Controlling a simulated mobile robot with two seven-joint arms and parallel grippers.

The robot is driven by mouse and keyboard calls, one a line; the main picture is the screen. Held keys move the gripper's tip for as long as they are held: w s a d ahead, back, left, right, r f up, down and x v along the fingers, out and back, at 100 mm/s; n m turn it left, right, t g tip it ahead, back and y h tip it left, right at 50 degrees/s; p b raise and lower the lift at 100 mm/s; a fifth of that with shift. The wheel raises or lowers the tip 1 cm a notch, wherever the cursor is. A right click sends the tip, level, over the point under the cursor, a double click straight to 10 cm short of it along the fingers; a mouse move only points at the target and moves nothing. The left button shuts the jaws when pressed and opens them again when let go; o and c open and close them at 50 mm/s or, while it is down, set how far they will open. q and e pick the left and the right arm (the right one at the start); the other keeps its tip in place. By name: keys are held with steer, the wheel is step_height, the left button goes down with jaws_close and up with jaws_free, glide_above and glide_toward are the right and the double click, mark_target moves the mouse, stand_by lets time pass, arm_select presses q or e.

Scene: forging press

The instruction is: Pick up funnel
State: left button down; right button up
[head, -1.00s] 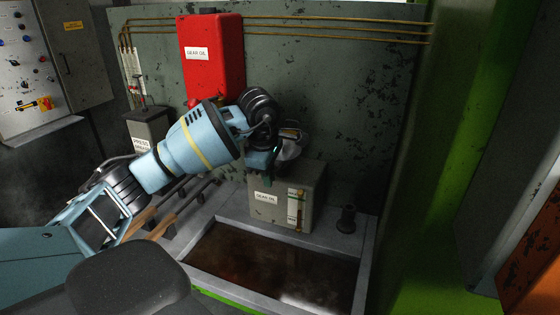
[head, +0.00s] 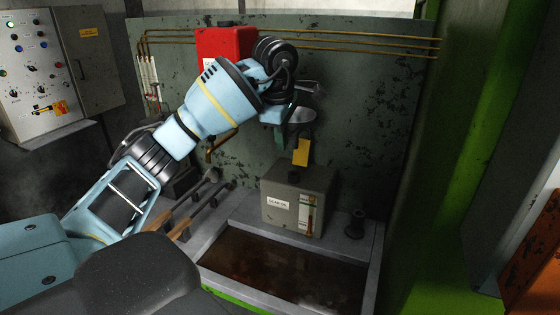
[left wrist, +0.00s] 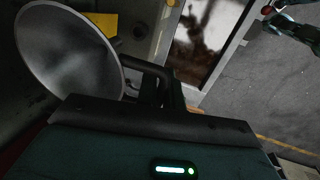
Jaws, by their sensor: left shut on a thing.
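The funnel (head: 302,114) is a grey metal cone, held up in the air above the gear oil box (head: 296,201). In the left wrist view the wide bowl of the funnel (left wrist: 65,50) shows at the upper left, with its dark handle (left wrist: 152,75) running to the jaws. My left gripper (head: 278,112) is shut on the funnel, at the handle side. A yellow tag (head: 301,152) shows just below the bowl; I cannot tell whether it hangs from the funnel. The funnel's spout is mostly hidden.
The red gear oil tank (head: 225,42) is on the back wall behind my arm. A tray of dark oil (head: 285,268) lies below, with a small dark fitting (head: 355,223) to its right. A control panel (head: 36,70) stands at the left. Rods with wooden handles (head: 180,228) lie left of the box.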

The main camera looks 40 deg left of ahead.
arm_select(q)
steer(key=shift+w+v, duration=0.15)
steer(key=shift+v, duration=0.75)
steer(key=shift+w+v, duration=0.2)
steer(key=shift+v, duration=0.75)
steer(key=shift+w+v, duration=0.15)
steer(key=shift+v, duration=0.75)
steer(key=shift+a+r, duration=0.2)
steer(key=shift+w+v, duration=0.15)
steer(key=shift+v, duration=0.5)
steer(key=shift+w+v, duration=0.1)
steer(key=shift+v, duration=0.6)
steer(key=shift+a+r, duration=0.1)
